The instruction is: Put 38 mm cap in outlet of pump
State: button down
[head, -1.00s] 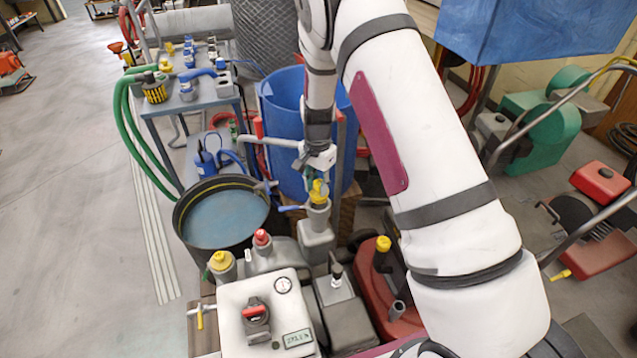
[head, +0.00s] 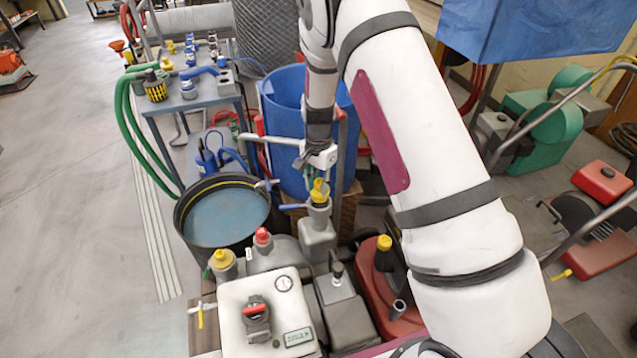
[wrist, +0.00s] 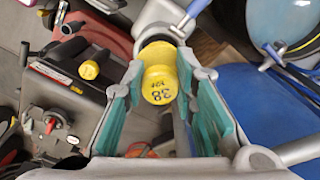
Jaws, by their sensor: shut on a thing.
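The yellow 38 mm cap (wrist: 158,86), marked "38", is between the teal-padded fingers of my gripper (wrist: 170,77) in the wrist view. My gripper (head: 319,178) is shut on it. In the head view the yellow cap (head: 320,189) is right over the upright grey outlet (head: 319,208) of the grey pump (head: 317,236). A second yellow round part (wrist: 157,54) shows just beyond the cap at the outlet; I cannot tell whether it belongs to the cap. The contact between cap and outlet is hidden, so how deep it sits is unclear.
A blue-handled valve (head: 292,207) is beside the outlet. Nearby stand a yellow-capped neck (head: 222,260), a red-capped neck (head: 262,237) and a red machine with a yellow cap (head: 384,243). A round dark tub (head: 183,222) and blue barrel (head: 283,130) are close behind.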

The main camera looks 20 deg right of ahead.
aim_at(318, 194)
jog(key=shift+f+b, duration=1.05)
jog(key=shift+f, duration=1.05)
jog(key=c, duration=1.2)
grip_release()
